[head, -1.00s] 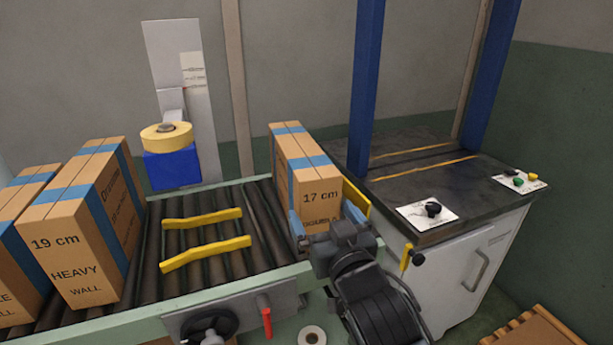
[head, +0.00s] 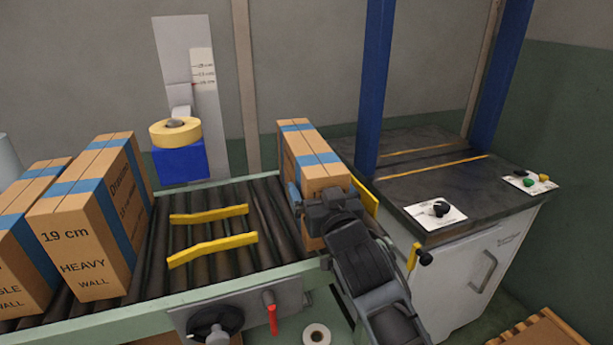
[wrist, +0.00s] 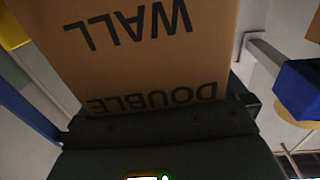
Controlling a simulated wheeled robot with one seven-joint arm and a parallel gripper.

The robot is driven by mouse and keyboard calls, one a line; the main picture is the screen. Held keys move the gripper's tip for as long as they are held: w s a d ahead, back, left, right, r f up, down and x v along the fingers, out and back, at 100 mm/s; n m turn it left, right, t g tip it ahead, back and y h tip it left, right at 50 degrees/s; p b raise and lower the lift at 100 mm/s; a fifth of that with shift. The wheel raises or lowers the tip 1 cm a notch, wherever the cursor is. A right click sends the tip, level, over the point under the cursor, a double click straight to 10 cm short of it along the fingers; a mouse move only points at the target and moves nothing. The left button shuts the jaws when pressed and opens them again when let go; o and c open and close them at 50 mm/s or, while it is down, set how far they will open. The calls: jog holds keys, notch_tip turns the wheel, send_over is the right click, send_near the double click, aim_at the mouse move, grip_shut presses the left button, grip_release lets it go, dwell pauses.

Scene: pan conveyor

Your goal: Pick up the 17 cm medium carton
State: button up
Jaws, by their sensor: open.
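The 17 cm carton (head: 309,151) is brown with blue tape bands and stands upright at the right end of the roller conveyor. My gripper (head: 327,198) is open at its near face and hides most of that face, with its printed size. A blue-grey finger shows along the carton's left side. In the wrist view the carton (wrist: 150,60) fills the middle, close to the palm, with "DOUBLE WALL" upside down. My gripper's fingers (wrist: 150,95) lie to either side of it in that view. Whether they touch the carton I cannot tell.
A 19 cm carton (head: 88,220) and another carton (head: 25,240) stand at the left on the conveyor (head: 262,203). Two yellow bars lie across the rollers (head: 212,250). A tape roll (head: 175,132) sits on a blue holder behind. A dark-topped machine (head: 420,180) with blue posts stands at the right.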

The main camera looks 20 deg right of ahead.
jog(key=shift+c, duration=0.4)
jog(key=c, duration=1.2)
jog(key=shift+r, duration=0.15)
jog(key=shift+r, duration=0.15)
